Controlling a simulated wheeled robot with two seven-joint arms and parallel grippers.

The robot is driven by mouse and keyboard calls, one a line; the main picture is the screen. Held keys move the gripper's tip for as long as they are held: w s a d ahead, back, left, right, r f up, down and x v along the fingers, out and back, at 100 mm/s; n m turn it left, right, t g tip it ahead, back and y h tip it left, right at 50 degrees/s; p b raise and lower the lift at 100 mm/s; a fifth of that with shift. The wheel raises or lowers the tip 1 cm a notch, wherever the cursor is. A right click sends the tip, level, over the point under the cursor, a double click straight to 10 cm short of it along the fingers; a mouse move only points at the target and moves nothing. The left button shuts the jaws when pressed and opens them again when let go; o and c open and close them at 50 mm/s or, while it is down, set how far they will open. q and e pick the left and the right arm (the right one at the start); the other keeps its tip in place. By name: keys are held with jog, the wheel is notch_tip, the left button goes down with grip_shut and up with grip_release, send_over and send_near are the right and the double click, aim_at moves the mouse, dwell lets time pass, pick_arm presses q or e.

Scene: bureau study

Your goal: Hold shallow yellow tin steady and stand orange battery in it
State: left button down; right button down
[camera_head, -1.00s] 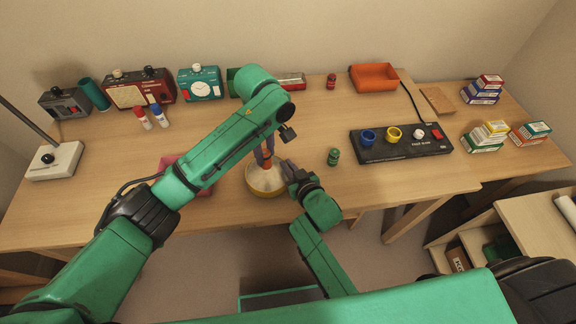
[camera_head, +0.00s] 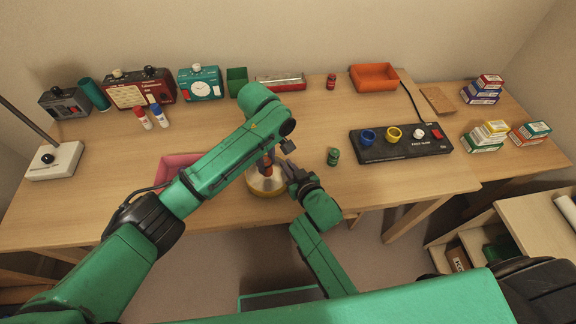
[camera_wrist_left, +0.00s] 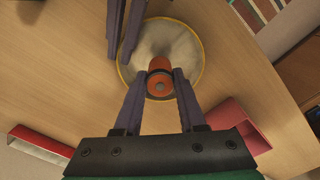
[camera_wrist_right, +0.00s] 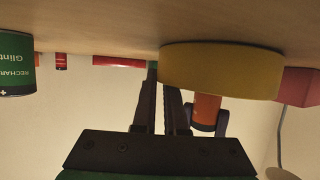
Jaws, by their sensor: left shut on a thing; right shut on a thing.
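The shallow yellow tin (camera_head: 268,192) stands on the desk near its front edge, pale inside; its rim also shows in the left wrist view (camera_wrist_left: 203,62). My right gripper (camera_head: 288,170) is shut on the tin's rim, one finger either side of the wall (camera_wrist_right: 164,88). My left gripper (camera_wrist_left: 160,76) is shut on the orange battery (camera_wrist_left: 160,84), which is upright over the tin's inside. In the right wrist view, which is upside down, the tin wall (camera_wrist_right: 220,72) hides the battery's (camera_wrist_right: 207,108) lower end. I cannot tell whether it touches the tin floor.
A pink tray (camera_head: 172,168) lies left of the tin, partly behind my left arm. A green battery (camera_head: 333,157) stands to the right, before a black panel (camera_head: 400,152) with coloured rings. An orange bin (camera_head: 374,77) and several devices line the back. The desk's middle is fairly clear.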

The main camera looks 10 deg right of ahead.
pick_arm(q)
jog(key=shift+f, duration=1.4)
pick_arm(e)
jog(key=shift+s+f, duration=0.2)
jog(key=shift+f, duration=0.15)
pick_arm(q)
jog(key=shift+c, duration=2)
grip_release()
jog(key=shift+f, duration=0.1)
notch_tip(320, 180, up, 12)
jog(key=shift+s+r, duration=0.1)
